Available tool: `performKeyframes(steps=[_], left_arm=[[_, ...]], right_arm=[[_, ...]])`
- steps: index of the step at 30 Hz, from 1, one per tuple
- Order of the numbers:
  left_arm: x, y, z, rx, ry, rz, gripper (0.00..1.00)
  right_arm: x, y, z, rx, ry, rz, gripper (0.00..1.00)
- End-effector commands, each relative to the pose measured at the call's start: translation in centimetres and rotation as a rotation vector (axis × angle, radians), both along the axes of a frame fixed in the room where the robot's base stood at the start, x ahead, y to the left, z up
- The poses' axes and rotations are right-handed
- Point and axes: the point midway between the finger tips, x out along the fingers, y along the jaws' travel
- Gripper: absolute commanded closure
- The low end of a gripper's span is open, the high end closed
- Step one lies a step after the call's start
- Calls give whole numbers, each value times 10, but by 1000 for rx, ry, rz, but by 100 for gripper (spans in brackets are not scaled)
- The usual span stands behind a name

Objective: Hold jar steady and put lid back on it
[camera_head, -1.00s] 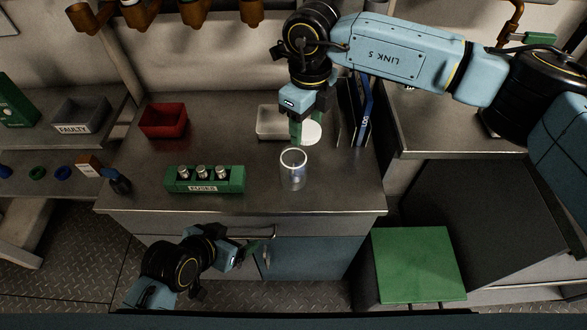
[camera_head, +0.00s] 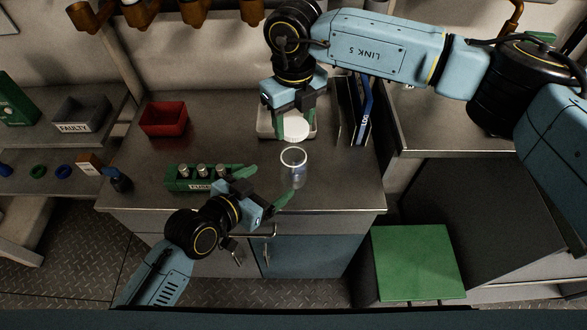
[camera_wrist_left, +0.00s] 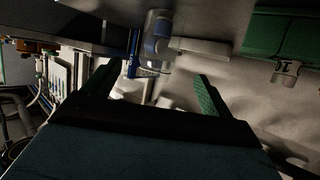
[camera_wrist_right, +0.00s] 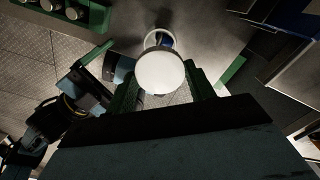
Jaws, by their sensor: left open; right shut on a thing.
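A clear, open-topped jar (camera_head: 294,172) stands upright near the front edge of the metal bench. It also shows between the finger directions in the left wrist view (camera_wrist_left: 158,38). A white round lid (camera_head: 297,131) is held by my right gripper (camera_head: 296,124), just behind and above the jar in the head view. In the right wrist view the lid (camera_wrist_right: 160,72) partly covers the jar (camera_wrist_right: 157,38). My left gripper (camera_head: 265,186) is open and empty, close in front and left of the jar, with its fingers pointing toward it. The jar is not between its fingertips.
A green fuse holder (camera_head: 178,183) with several cylinders stands left of the jar, partly hidden by my left gripper. A light tray (camera_head: 265,127) lies behind the lid. A red bin (camera_head: 163,118) is at the back left; blue and dark binders (camera_head: 360,115) stand at right.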

Motion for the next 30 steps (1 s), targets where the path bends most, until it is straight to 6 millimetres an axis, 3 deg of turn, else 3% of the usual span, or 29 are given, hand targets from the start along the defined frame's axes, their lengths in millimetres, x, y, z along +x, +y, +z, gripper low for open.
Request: performKeyframes(steps=[15, 30], left_arm=[[65, -50, -32, -2, -1, 0, 15], [78, -61, -40, -1, -1, 0, 15]], right_arm=[[0, 0, 0, 0, 0, 1, 67], [0, 0, 0, 0, 0, 1, 67]])
